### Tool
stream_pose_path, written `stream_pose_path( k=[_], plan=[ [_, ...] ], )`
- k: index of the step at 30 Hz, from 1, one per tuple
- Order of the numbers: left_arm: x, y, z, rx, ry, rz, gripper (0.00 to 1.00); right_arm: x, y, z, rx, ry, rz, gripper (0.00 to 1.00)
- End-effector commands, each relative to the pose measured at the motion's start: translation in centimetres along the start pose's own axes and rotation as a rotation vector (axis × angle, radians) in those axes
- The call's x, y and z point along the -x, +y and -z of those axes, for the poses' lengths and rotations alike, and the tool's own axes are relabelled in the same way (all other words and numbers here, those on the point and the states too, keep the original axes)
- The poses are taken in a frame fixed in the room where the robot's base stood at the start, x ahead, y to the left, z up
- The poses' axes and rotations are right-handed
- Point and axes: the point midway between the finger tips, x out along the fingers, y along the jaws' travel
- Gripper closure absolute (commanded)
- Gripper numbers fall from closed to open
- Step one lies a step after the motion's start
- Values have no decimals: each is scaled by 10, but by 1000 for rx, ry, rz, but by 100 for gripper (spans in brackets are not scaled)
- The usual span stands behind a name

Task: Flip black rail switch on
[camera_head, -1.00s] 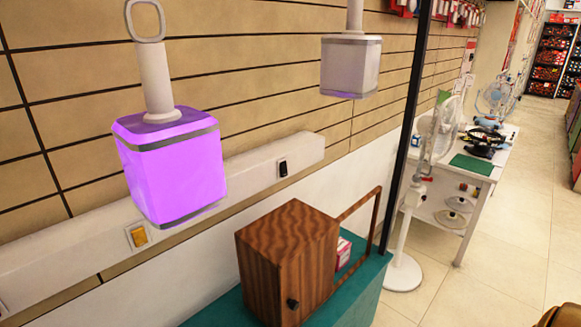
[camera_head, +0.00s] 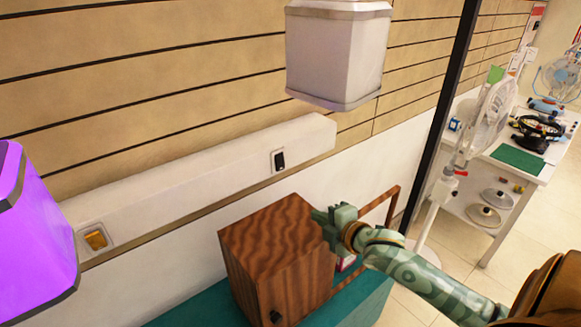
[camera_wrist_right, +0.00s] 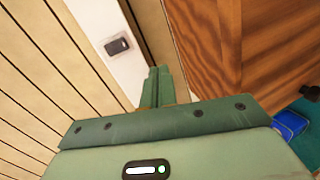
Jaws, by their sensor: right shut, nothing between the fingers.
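The black rail switch (camera_head: 279,160) sits in a white plate near the right end of the white wall rail (camera_head: 200,180). It also shows in the right wrist view (camera_wrist_right: 118,46), ahead and left of the fingers. My right gripper (camera_head: 318,214) is shut and empty, in front of the top right part of the wooden box in the head view, below and right of the switch and apart from it. In the right wrist view its green fingers (camera_wrist_right: 157,82) are together. The white lamp (camera_head: 338,55) hangs above the switch and looks unlit. My left gripper is not in view.
A wooden box (camera_head: 270,250) with a dark knob stands on a teal surface (camera_head: 200,309) below the rail. An orange switch (camera_head: 95,238) is at the rail's left. A lit purple lamp (camera_head: 35,235) hangs at left. A dark post (camera_head: 440,115) stands right.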

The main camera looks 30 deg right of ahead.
Motion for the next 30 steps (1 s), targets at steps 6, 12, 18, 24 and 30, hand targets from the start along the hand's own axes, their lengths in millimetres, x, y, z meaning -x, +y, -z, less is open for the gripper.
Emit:
stream_pose_path(
  k=[6, 12, 18, 24, 30],
  plan=[
    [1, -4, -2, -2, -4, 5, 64, -7, 54, -15, 111, 48, -132, 100],
    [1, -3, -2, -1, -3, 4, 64, -8, 64, -18, 130, 57, -159, 100],
    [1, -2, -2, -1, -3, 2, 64, -8, 64, -18, 129, 56, -157, 100],
    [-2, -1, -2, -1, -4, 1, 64, -24, 66, -17, 127, 55, -158, 100],
    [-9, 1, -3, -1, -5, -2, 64, -64, 72, -14, 126, 55, -159, 100]
  ],
)
